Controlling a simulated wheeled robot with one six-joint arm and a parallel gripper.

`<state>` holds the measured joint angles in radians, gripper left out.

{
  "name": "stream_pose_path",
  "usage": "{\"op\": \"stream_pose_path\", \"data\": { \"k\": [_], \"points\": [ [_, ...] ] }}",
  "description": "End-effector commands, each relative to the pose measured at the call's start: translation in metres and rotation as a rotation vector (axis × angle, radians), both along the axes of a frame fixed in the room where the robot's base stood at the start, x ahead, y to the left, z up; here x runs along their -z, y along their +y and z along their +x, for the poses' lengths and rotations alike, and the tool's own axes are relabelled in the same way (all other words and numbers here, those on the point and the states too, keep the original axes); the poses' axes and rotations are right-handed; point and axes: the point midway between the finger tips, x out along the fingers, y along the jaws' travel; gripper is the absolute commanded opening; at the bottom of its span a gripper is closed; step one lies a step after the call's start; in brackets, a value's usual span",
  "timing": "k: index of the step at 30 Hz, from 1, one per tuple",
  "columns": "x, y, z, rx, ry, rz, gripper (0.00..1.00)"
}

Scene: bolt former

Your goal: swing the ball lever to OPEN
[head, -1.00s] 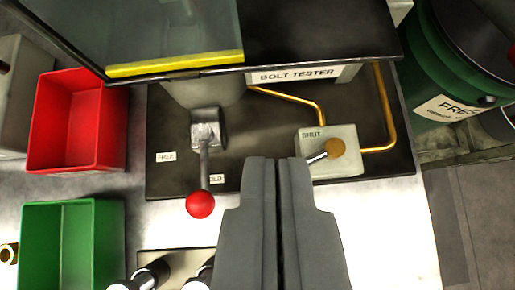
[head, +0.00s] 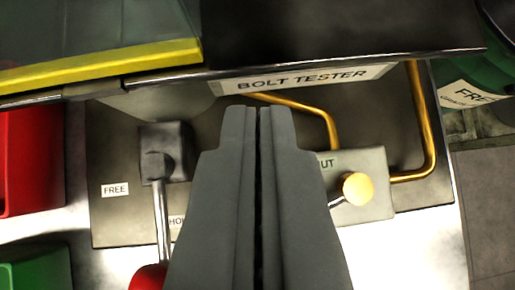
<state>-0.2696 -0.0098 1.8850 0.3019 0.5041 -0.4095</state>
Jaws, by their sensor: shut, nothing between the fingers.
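The grey valve block (head: 375,160) of the bolt tester bears a brass round knob (head: 358,189). A short silver lever (head: 338,202) runs from the knob down-left and goes out of sight behind my gripper. The block's label (head: 327,163) is partly covered; its end, "UT", shows. No OPEN label is visible. My gripper (head: 258,108) is shut and empty, between the two levers in the picture. I cannot tell whether it touches anything.
The BOLT TESTER sign (head: 303,80) and a yellow-edged guard (head: 100,68) cross above. Brass pipes (head: 427,125) run behind and right of the valve block. A red bin (head: 30,160) and a green bin (head: 38,272) stand at the left. A green drum (head: 492,70) is at the right.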

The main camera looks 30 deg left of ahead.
Motion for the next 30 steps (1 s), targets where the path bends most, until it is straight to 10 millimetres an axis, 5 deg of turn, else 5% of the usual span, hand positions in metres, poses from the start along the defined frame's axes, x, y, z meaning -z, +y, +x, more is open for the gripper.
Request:
{"op": "stream_pose_path", "data": {
  "k": [4, 15, 30],
  "points": [
    [0.013, 0.005, 0.01, -0.001, 0.001, -0.002, 0.0],
    [0.021, -0.011, -0.021, 0.001, -0.001, 0.0, 0.0],
    [0.023, -0.013, -0.025, -0.001, 0.0, 0.0, 0.0]
  ]
}}
